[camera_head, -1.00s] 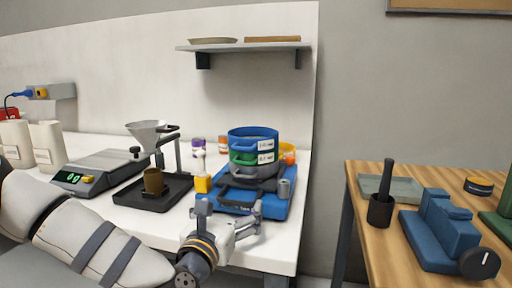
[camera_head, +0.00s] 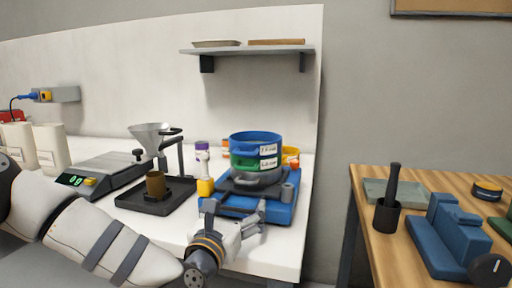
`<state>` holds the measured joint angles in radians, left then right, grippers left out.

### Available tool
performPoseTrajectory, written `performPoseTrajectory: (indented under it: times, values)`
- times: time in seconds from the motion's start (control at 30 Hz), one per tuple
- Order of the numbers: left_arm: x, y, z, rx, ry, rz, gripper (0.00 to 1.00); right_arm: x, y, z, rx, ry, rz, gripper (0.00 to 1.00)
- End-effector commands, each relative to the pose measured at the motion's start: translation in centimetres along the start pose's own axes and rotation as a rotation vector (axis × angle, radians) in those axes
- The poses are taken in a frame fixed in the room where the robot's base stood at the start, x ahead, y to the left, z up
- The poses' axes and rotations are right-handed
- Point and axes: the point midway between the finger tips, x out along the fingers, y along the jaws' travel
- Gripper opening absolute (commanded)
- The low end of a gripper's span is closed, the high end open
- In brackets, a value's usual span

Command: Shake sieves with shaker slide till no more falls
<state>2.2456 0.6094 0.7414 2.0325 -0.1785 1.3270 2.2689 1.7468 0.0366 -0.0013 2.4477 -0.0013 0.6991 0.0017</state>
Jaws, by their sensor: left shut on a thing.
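A stack of round sieves stands on the blue shaker base (camera_head: 230,209). The blue sieve (camera_head: 254,138) is on top, the green sieve (camera_head: 243,161) under it, and a grey pan (camera_head: 259,179) at the bottom. The sieves carry white labels facing me. The stack sits on the dark shaker slide (camera_head: 240,187). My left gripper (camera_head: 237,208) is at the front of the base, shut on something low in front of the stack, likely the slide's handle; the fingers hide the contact. Whether grains are falling inside the sieves cannot be seen. My right gripper is not in view.
Left of the shaker are a yellow-based bottle (camera_head: 205,186), a funnel stand (camera_head: 150,137) with a brown cup (camera_head: 156,184), and a scale (camera_head: 76,181). A shelf (camera_head: 250,50) hangs above. A wooden table (camera_head: 385,245) with a mortar (camera_head: 387,215) stands right, across a gap.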

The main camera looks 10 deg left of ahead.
Motion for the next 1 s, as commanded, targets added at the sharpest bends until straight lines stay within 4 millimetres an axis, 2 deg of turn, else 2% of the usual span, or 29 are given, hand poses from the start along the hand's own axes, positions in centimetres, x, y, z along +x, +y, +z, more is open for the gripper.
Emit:
performPoseTrajectory:
  times: [0.2, 0.5, 0.57, 0.87, 1.0]
  values:
    - [-2.7, -0.2, 0.2, -0.001, 0.003, -0.006, 0.61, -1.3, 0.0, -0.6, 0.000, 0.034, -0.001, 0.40]
    - [-3.0, -0.2, -0.1, -0.001, 0.005, -0.008, 0.61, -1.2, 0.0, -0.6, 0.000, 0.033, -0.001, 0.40]
    - [-2.8, -0.2, -0.2, -0.002, 0.005, -0.008, 0.61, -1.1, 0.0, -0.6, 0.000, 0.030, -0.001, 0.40]
    - [0.8, -0.3, -0.5, -0.002, 0.007, -0.007, 0.61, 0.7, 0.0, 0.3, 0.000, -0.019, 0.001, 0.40]
    - [1.5, -0.3, -0.2, -0.003, 0.005, -0.008, 0.61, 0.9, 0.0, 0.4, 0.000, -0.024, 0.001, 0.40]
